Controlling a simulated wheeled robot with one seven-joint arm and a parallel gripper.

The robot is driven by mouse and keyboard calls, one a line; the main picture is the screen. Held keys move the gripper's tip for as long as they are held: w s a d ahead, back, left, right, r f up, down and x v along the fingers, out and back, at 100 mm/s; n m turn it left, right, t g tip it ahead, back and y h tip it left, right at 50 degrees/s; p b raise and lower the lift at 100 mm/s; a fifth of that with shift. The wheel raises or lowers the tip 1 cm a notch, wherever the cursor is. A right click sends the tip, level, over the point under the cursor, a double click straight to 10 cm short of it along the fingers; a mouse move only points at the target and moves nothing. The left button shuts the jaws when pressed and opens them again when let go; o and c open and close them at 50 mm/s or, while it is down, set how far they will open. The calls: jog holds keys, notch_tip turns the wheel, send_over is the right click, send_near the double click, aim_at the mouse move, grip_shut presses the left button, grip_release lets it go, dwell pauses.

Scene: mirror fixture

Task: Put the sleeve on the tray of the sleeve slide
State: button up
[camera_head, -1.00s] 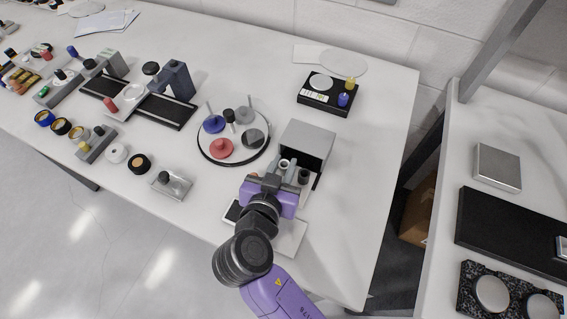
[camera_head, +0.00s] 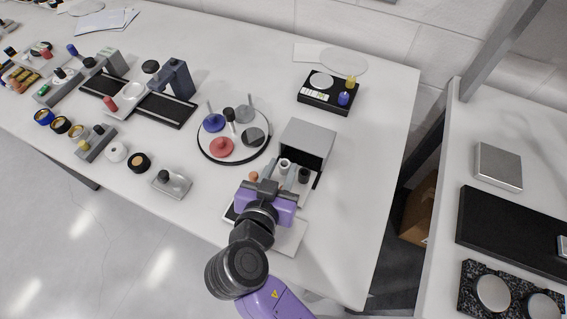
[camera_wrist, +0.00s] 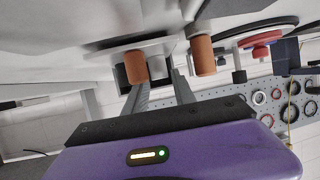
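My gripper (camera_head: 268,184) is low at the front of a grey box-shaped fixture (camera_head: 308,138), which I take to be the sleeve slide. A pale tray (camera_head: 303,196) extends from its front. On it stand a light hollow ring-topped cylinder (camera_head: 284,165) and a dark cylinder (camera_head: 303,175). A copper cylinder (camera_head: 253,176) shows left of my gripper. The wrist view shows two copper cylinders, one (camera_wrist: 135,67) by the left finger and one (camera_wrist: 204,56) right of the fingers. My fingers (camera_wrist: 161,85) are apart with nothing between them. Which piece is the sleeve is unclear.
A round tray (camera_head: 203,148) with coloured weights stands left of the fixture. A black scale (camera_head: 324,97) is behind it. A small metal block (camera_head: 171,184) lies at the front left. Bare table lies to the right of the fixture.

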jog(key=b+v, duration=0.1)
jog(key=v, duration=0.8)
jog(key=shift+s+a+r, duration=0.1)
jog(key=shift+s+r, duration=0.05)
jog(key=shift+s, duration=0.25)
